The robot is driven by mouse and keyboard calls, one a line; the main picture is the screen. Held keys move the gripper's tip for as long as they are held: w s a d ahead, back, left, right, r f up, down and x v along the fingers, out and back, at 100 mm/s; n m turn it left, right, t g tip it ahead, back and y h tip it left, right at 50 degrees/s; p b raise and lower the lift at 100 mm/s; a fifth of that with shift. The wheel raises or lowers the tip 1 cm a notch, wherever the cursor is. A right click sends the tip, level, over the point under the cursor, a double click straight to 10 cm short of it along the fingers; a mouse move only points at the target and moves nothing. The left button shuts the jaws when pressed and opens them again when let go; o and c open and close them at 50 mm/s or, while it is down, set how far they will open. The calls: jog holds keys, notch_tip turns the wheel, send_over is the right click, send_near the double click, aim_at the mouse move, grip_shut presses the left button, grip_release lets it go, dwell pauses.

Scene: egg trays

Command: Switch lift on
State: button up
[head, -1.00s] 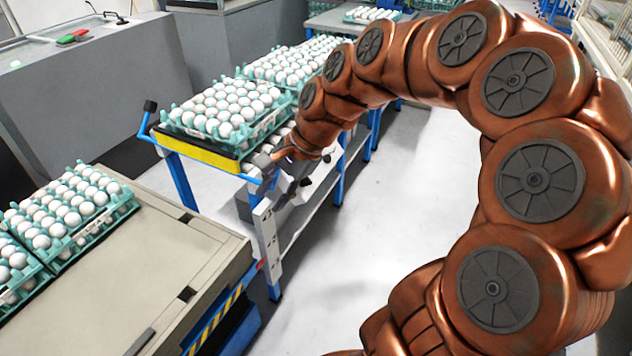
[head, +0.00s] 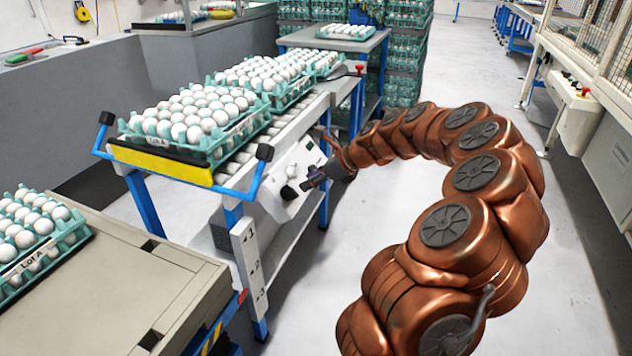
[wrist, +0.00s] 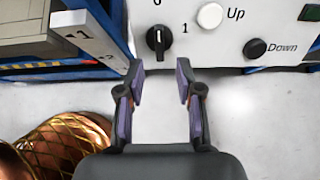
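A white control panel (wrist: 226,48) fills the top of the wrist view. It carries a black rotary switch (wrist: 158,42) marked 0 and 1, a white button (wrist: 210,15) labelled Up and a black button (wrist: 255,48) labelled Down. The switch's pointer line stands about upright, toward the 0. My gripper (wrist: 162,80) is open and empty, its two fingertips just below the switch, apart from it. In the head view the panel (head: 286,185) is on the side of the blue-framed conveyor table, and my gripper (head: 312,180) is in front of it, partly hiding its controls.
Egg trays (head: 185,150) stand on the conveyor table behind a yellow bar (head: 160,165). A grey-beige table (head: 120,285) with more egg trays is at the lower left. The floor to the right is clear.

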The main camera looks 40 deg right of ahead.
aim_at(294, 190)
jog(key=b+x, duration=0.1)
jog(key=x, duration=0.2)
jog(key=shift+w+a+f+b, duration=0.15)
jog(key=shift+f+b, duration=0.2)
jog(key=shift+b, duration=0.05)
jog(key=shift+w+a+p, duration=0.15)
jog(key=shift+w+p, duration=0.15)
jog(key=shift+p, duration=0.3)
jog(key=shift+p+x, duration=0.7)
jog(key=shift+x, duration=0.85)
jog(key=shift+s+f, duration=0.1)
grip_shut()
